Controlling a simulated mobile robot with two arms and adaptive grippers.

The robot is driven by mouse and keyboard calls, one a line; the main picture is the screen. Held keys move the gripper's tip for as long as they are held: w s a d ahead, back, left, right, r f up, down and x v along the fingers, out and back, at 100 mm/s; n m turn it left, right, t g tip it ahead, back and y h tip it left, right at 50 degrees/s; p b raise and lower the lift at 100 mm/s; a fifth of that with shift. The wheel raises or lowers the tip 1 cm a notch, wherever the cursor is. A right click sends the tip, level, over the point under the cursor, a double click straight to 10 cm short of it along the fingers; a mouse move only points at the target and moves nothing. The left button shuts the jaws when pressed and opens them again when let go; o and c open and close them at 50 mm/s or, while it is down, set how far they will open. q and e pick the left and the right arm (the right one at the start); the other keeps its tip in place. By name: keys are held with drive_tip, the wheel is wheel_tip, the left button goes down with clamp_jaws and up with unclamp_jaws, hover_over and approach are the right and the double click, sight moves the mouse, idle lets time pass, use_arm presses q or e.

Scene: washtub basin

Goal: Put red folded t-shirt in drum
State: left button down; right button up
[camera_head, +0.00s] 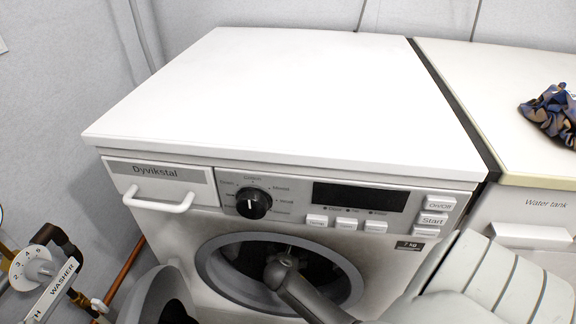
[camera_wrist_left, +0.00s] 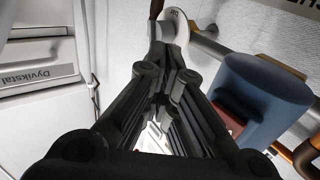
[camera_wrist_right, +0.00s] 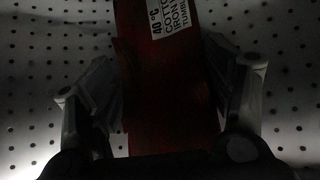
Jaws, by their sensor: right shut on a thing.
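The red folded t-shirt (camera_wrist_right: 165,90) shows in the right wrist view, dark red in dim light, with a white care label at its top. My right gripper (camera_wrist_right: 164,70) is shut on it, one finger on each side. The perforated metal wall of the drum (camera_wrist_right: 45,60) lies behind and around them. In the head view my right arm reaches through the round opening of the washing machine (camera_head: 210,262); the gripper and shirt are hidden there. My left gripper (camera_wrist_left: 165,75) shows only in the left wrist view, its fingers brought together with nothing seen between them.
The open washer door (camera_head: 155,295) hangs left of the opening. Pipes and a dial valve (camera_head: 32,270) are at the lower left. A blue-brown patterned cloth (camera_head: 552,115) lies on the water tank unit (camera_head: 500,80). The washer's white top (camera_head: 290,90) is bare.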

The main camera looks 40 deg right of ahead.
use_arm(q)
drive_tip(key=shift+r, duration=0.25)
use_arm(e)
drive_tip(key=shift+f, duration=0.15)
drive_tip(key=o, duration=1.1)
